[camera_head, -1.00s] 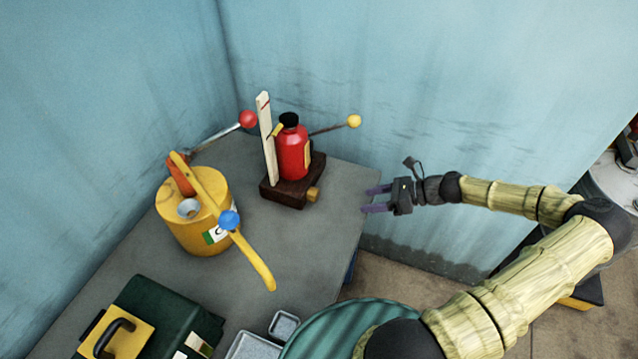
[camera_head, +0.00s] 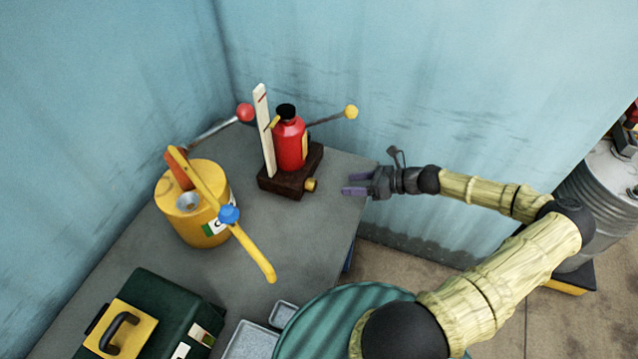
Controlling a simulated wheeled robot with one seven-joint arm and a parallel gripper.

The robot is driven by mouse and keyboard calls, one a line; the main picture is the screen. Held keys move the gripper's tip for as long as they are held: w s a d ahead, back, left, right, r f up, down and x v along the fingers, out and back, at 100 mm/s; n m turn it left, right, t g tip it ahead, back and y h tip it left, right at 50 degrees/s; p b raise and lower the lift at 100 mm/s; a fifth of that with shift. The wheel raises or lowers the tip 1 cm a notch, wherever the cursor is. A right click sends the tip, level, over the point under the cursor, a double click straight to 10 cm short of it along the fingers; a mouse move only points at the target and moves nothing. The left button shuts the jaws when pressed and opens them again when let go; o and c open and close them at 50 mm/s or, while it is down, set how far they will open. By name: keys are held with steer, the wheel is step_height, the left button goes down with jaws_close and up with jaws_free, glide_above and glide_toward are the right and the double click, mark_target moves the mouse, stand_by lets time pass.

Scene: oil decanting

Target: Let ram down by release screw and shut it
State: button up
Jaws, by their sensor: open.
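A red bottle jack (camera_head: 290,146) with a black top stands upright on a dark wooden block (camera_head: 284,185) at the back of the grey table. A brass-yellow knob (camera_head: 311,185) sticks out low at the block's right front; it looks like the release screw. A lever with a yellow ball (camera_head: 351,112) points right from the jack, and a rod with a red ball (camera_head: 245,112) lies to its left. A white upright strip (camera_head: 264,131) with a red mark stands beside the jack. My gripper (camera_head: 350,191) is open and empty, right of the knob and apart from it, fingers pointing left.
A yellow can (camera_head: 196,222) with a blue-knobbed yellow spout stands left on the table (camera_head: 275,255). A green case (camera_head: 165,310) and grey trays (camera_head: 250,340) lie at the front. Blue walls close off the back. A teal round thing (camera_head: 335,325) is near my arm.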

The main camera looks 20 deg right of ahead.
mark_target(316, 185)
steer(key=p+x, duration=0.2)
steer(key=x, duration=0.9)
steer(key=shift+a, duration=0.1)
steer(key=c, duration=1)
